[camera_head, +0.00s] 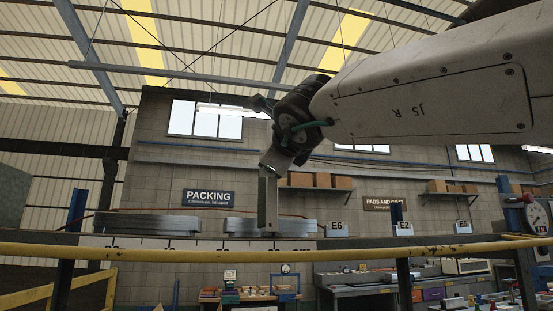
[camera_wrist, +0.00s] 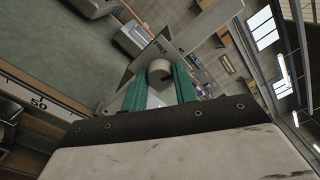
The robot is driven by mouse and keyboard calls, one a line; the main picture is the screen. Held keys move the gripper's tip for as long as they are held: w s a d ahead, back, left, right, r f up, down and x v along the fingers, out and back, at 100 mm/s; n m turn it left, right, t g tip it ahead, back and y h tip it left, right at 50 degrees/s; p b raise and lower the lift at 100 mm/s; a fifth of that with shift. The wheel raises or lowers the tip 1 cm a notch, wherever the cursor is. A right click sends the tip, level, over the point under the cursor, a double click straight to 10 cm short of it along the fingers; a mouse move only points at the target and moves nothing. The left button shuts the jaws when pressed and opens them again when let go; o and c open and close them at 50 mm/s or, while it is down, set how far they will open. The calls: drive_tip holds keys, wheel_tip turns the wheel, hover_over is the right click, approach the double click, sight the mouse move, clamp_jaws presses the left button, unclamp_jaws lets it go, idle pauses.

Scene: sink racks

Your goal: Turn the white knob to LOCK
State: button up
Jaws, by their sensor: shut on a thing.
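The white knob (camera_wrist: 158,68) is a short pale cylinder with a dark mark on its lower edge. It sits on a grey metal plate (camera_wrist: 136,62), below the printed word FREE. The word LOCK cannot be seen in either view. The two green fingers of my gripper (camera_wrist: 160,80) are on either side of the knob and shut on it. In the head view my gripper (camera_head: 276,160) is at the top of an upright metal post (camera_head: 268,205), and the knob is hidden there.
A scale strip marked 50 (camera_wrist: 38,103) runs along the left of the wrist view. In the head view, stacked grey metal bars (camera_head: 160,223) lie left of the post. A yellow rail (camera_head: 200,254) crosses in front. Shelves and workbenches stand behind.

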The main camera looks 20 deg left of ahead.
drive_tip(key=m, duration=0.5)
drive_tip(key=shift+f, duration=0.1)
idle(0.5)
drive_tip(key=o, duration=1)
drive_tip(key=shift+c, duration=0.2)
drive_tip(key=shift+s+d, duration=0.1)
drive_tip(key=v, duration=0.7)
drive_tip(key=shift+s+d, duration=0.2)
